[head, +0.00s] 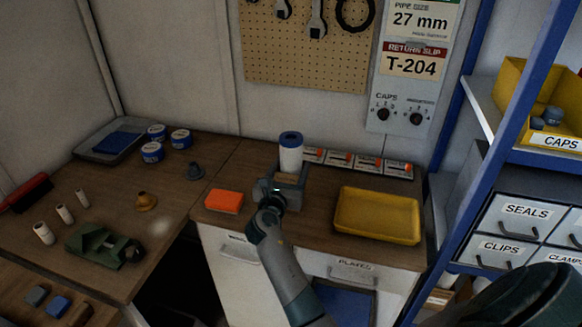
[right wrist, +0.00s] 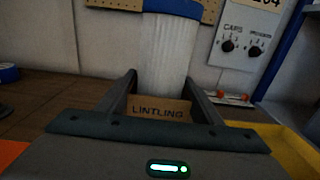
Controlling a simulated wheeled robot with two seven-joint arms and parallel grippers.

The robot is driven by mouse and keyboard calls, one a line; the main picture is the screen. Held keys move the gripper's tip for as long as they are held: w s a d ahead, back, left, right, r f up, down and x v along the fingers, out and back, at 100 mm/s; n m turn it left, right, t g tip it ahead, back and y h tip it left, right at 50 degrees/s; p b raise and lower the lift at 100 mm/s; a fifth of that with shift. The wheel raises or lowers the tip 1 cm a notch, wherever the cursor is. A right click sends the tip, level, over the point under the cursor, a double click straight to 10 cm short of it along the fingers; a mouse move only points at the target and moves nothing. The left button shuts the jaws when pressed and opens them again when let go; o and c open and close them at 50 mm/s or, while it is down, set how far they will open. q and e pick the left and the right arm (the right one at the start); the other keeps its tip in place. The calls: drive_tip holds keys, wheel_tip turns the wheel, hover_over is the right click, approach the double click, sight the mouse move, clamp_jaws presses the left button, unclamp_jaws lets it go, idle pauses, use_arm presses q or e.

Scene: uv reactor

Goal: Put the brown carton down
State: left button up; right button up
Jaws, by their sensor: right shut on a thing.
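In the head view the right gripper (head: 288,172) is over the back counter, shut on the carton (head: 286,180), of which only a small part shows. A white cylinder with a blue top (head: 291,156) stands upright just behind the carton, and it also fills the middle of the right wrist view (right wrist: 168,50). I cannot tell whether the carton touches the counter or the cylinder. My left gripper is not in view.
An orange block (head: 224,201) lies left of the gripper and a yellow tray (head: 376,214) right of it. Several small boxes (head: 340,160) line the wall behind. A blue-framed shelf (head: 500,140) bounds the right.

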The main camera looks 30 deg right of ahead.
drive_tip(key=shift+f, duration=0.1)
drive_tip(key=o, duration=1.3)
drive_tip(key=shift+r, duration=0.2)
drive_tip(key=p+v, duration=0.3)
drive_tip(key=v, duration=0.9)
